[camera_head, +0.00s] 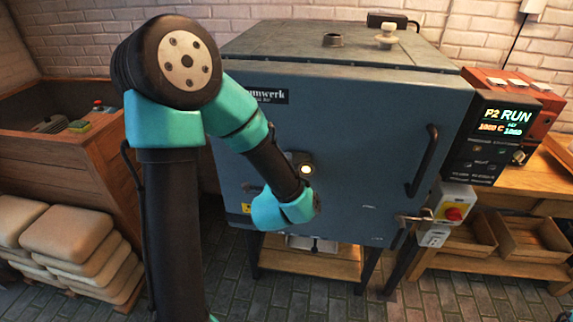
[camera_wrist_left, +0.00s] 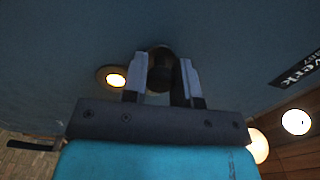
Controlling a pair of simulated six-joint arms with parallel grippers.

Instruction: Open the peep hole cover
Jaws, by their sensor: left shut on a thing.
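The peep hole (camera_head: 306,169) glows yellow-white on the front door of the blue-grey kiln (camera_head: 375,130). In the left wrist view the peep hole (camera_wrist_left: 116,78) is a bright disc in a dull ring, just left of my fingers, and shows uncovered. My left gripper (camera_wrist_left: 163,82) is shut on a dark round knob (camera_wrist_left: 160,60), which looks like part of the peep hole cover. The rest of the cover is hidden or too dark to tell. In the head view my left wrist hides the fingers and the knob. My right gripper is in neither view.
A dark door handle (camera_head: 424,162) stands out at the door's right side. A lit control panel (camera_head: 503,125) reading RUN and a red-knobbed switch box (camera_head: 453,206) are at the right. Stacked sacks (camera_head: 70,235) and a wooden bin (camera_head: 60,130) stand at the left.

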